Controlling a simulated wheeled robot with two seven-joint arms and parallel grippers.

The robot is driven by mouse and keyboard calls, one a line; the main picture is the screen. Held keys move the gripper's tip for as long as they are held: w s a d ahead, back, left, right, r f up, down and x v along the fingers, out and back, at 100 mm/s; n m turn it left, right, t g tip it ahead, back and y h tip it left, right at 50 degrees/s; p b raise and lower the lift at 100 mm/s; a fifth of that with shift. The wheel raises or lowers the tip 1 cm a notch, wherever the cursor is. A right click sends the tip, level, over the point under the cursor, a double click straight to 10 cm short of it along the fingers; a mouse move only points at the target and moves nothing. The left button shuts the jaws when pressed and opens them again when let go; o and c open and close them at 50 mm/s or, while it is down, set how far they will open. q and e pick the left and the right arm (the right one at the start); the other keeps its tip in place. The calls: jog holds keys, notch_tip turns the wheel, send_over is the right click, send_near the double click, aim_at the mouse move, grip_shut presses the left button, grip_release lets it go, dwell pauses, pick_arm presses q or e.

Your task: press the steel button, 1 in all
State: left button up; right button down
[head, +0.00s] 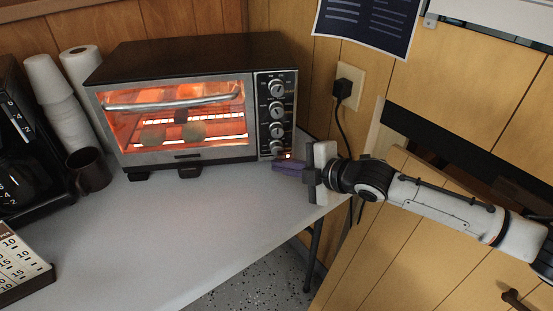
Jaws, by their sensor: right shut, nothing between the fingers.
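The toaster oven (185,100) stands on the white table, its inside glowing orange. Its control panel (263,115) has a column of round knobs. A small round steel-coloured piece, which looks like the button (277,147), sits at the bottom of the column, with a small lit spot beside it. My right gripper (276,167) is shut and empty, its purplish fingers pointing left at the lower end of the panel, just below the button. I cannot tell whether the fingertips touch the oven. My left gripper is not in view.
The white table (190,225) is clear in front of the oven. A dark mug (89,170), stacked cups (58,105), a paper roll (84,65) and a black coffee maker (25,150) stand at left. A plug with a cord (343,90) is in the wall outlet above my right gripper.

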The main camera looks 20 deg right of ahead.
jog(key=shift+s+p, duration=0.45)
jog(key=shift+s, duration=0.2)
jog(key=shift+s+a+p, duration=0.25)
jog(key=shift+s+p, duration=0.3)
jog(key=shift+s, duration=0.75)
jog(key=shift+s+a+p, duration=0.2)
jog(key=shift+s+p, duration=0.35)
jog(key=shift+s, duration=0.7)
